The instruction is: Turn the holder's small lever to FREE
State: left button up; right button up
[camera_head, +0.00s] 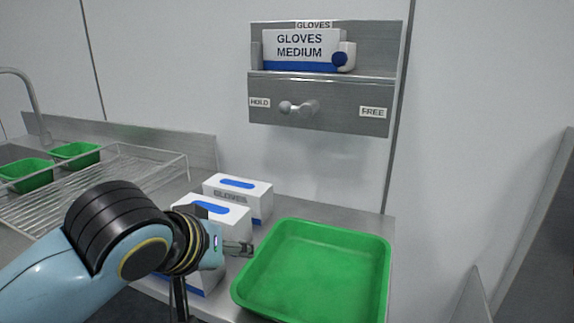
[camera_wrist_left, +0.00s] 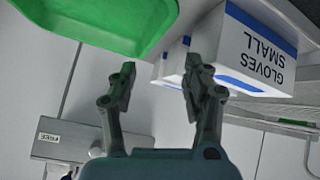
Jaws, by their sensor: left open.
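The steel glove holder (camera_head: 345,96) is fixed to the wall, with a GLOVES MEDIUM box (camera_head: 300,48) in it. Its small grey lever (camera_head: 298,108) points left, its round knob toward the HOLD label (camera_head: 260,102). The FREE label (camera_head: 373,112) is at the right end of the plate. My left gripper (camera_head: 243,248) is low in front of the holder, away from the lever, beside the table's glove boxes. In the left wrist view its two fingers (camera_wrist_left: 160,70) are apart with nothing between them. The holder's FREE label shows upside down there (camera_wrist_left: 48,138). My right gripper is out of view.
A green tray (camera_head: 381,262) lies on the table right of my left gripper. Two white glove boxes (camera_head: 250,194) stand behind and beside the gripper. A wire rack (camera_head: 110,182) with small green trays is at the left. The wall below the holder is clear.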

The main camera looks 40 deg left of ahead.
pick_arm(q)
jog(key=w+a+r+n+t+y, duration=0.1)
jog(key=w+a+r+n+t, duration=0.1)
jog(key=w+r+n+t, duration=0.5)
jog(key=n+t, duration=0.2)
jog(key=n, duration=0.2)
send_near(284, 111)
jog(key=w, duration=0.1)
jog(key=p+x, duration=0.2)
jog(key=x, duration=0.8)
jog(key=shift+w+a+r, duration=0.1)
jog(key=shift+w+a, duration=0.1)
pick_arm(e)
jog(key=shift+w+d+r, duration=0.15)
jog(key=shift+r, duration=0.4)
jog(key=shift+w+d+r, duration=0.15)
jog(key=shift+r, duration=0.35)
pick_arm(q)
grip_shut()
